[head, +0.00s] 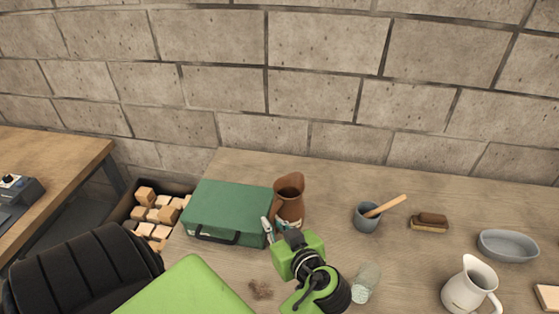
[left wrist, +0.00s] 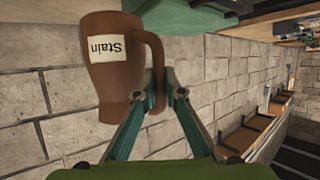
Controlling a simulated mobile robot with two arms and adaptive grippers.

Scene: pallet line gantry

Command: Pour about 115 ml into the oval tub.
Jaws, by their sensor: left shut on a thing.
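A brown jug (head: 289,199) stands upright at the back of the workbench, just right of the green case. In the left wrist view the jug (left wrist: 107,70) carries a white label reading "Stain", and its handle is between my fingers. My left gripper (head: 270,228) is shut on the jug's handle; it also shows in the left wrist view (left wrist: 162,92). The oval tub (head: 508,246) is a grey-blue shallow vessel at the right of the bench, apart from the jug. What is inside the jug is hidden. My right gripper is not in view.
A green case (head: 229,212) stands beside the jug. A crate of wood blocks (head: 154,213) is at left.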

